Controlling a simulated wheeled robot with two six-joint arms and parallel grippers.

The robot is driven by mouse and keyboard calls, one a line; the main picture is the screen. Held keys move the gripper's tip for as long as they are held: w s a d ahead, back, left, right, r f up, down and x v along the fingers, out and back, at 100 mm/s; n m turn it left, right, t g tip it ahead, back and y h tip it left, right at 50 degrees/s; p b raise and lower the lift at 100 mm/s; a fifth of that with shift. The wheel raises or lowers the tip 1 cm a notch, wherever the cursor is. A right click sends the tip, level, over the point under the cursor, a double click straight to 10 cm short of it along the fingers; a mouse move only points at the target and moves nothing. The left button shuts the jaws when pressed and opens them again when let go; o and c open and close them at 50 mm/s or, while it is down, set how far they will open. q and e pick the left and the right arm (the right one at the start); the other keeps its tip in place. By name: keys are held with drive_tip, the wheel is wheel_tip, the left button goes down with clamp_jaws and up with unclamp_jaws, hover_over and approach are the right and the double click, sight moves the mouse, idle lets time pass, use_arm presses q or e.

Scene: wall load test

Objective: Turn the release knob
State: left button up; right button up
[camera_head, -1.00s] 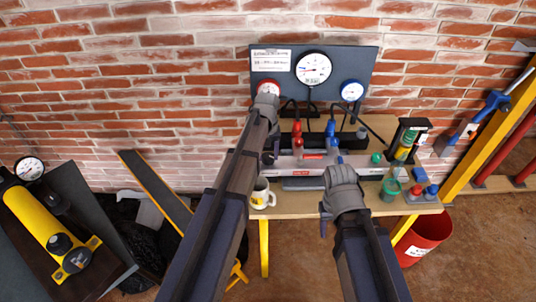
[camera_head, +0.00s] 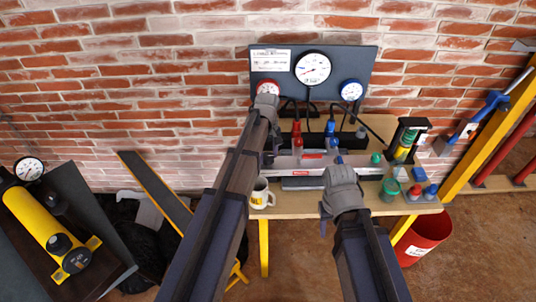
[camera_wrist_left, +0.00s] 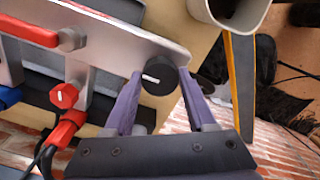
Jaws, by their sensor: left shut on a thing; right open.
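The black release knob (camera_wrist_left: 159,76) with a white mark sits at the end of a pale metal bar (camera_wrist_left: 118,38) in the left wrist view. My left gripper (camera_wrist_left: 160,92) has its two purple fingers on either side of the knob and is shut on it. In the head view my left gripper (camera_head: 268,157) is at the bar's left end, where the arm partly hides the knob. My right gripper (camera_head: 325,220) hangs in front of the bench, apart from the bar; it is open, its fingers barely showing.
A grey panel with a large gauge (camera_head: 313,69) and smaller red and blue gauges stands behind the bench (camera_head: 298,207). Red and blue fittings with hoses are near the bar. A mug (camera_head: 261,194) stands close to the knob. A red bucket (camera_head: 426,238) is at the right.

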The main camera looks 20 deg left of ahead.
sight(268, 156)
use_arm(q)
drive_tip(key=o, duration=1.4)
drive_tip(key=shift+c, duration=0.2)
drive_tip(key=shift+r, duration=0.15)
wheel_tip(268, 156, up, 8)
drive_tip(key=p, duration=0.8)
drive_tip(key=shift+f, duration=0.2)
